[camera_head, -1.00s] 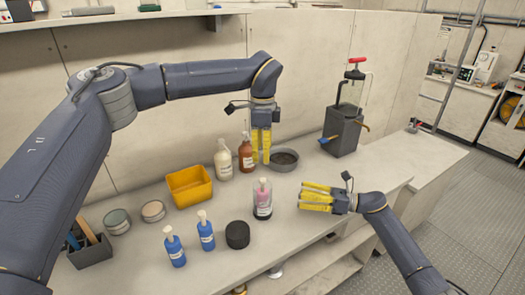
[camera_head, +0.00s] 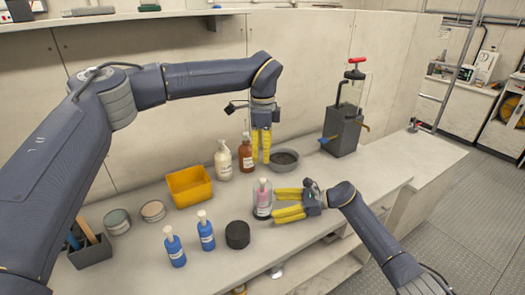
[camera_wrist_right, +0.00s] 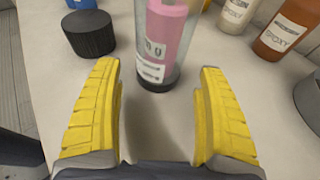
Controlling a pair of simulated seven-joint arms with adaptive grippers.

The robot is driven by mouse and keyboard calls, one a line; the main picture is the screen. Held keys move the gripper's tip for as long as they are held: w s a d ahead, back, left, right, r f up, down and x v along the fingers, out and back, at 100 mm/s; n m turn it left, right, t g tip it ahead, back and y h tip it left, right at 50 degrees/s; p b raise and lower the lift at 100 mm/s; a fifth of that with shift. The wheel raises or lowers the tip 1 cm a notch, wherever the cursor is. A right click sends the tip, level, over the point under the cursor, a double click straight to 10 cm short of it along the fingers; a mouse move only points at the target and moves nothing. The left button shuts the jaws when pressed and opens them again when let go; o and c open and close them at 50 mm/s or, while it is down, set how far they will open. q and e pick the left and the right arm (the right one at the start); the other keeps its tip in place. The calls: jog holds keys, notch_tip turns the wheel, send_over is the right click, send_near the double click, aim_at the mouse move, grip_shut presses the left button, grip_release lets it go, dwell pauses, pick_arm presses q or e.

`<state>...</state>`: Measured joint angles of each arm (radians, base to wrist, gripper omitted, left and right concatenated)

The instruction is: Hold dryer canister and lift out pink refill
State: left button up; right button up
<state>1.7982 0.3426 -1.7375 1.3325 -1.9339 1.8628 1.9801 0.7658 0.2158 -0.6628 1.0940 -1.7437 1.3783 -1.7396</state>
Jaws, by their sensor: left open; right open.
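The dryer canister (camera_head: 262,211) is a clear cylinder standing upright on the bench, with a dark base. The pink refill (camera_head: 264,197) is inside it, with a pale top. In the right wrist view the canister (camera_wrist_right: 155,76) and the pink refill (camera_wrist_right: 166,35) are just beyond the fingertips, roughly centred between them. My right gripper (camera_head: 275,204) is open and low over the bench, its fingers pointing left at the canister. It also shows in the right wrist view (camera_wrist_right: 158,80). My left gripper (camera_head: 261,160) is open, pointing down behind the canister, near the brown bottle.
A black lid (camera_head: 238,235) and blue bottles (camera_head: 206,232) stand left of the canister. Behind are a cream bottle (camera_head: 223,162), a brown epoxy bottle (camera_head: 246,155), a grey bowl (camera_head: 286,160) and a yellow bin (camera_head: 189,187). A hand pump (camera_head: 344,128) stands at back right.

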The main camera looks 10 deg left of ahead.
aim_at(266, 207)
jog(key=shift+x, duration=2.15)
jog(key=c, duration=1)
jog(key=shift+o, duration=0.2)
jog(key=c, duration=0.4)
